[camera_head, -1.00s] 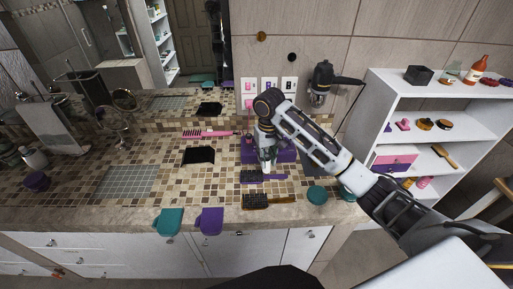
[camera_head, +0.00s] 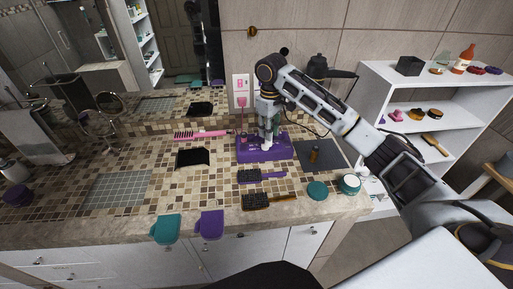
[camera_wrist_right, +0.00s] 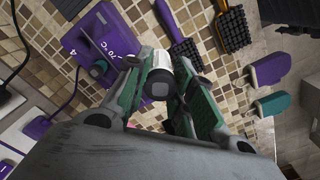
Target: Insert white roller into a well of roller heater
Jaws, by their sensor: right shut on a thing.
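The roller heater is a purple box (camera_head: 252,150) on the tiled counter, near the wall; it also shows in the right wrist view (camera_wrist_right: 98,28), with temperature marks. My right gripper (camera_head: 267,143) points down over the heater in the head view. In the right wrist view my right gripper (camera_wrist_right: 160,85) is shut on the white roller (camera_wrist_right: 161,62), which has a dark round end facing the camera. The roller appears beside the heater's edge in that view; I cannot tell its height above it. The wells are mostly hidden. My left gripper is not in view.
A purple brush (camera_head: 262,177) and a dark-bristled brush (camera_head: 270,201) lie in front of the heater. A dark mat (camera_head: 325,152) with a small bottle is to its right. A pink comb (camera_head: 200,134) lies left. A pink plug (camera_head: 241,102) sits in the wall socket.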

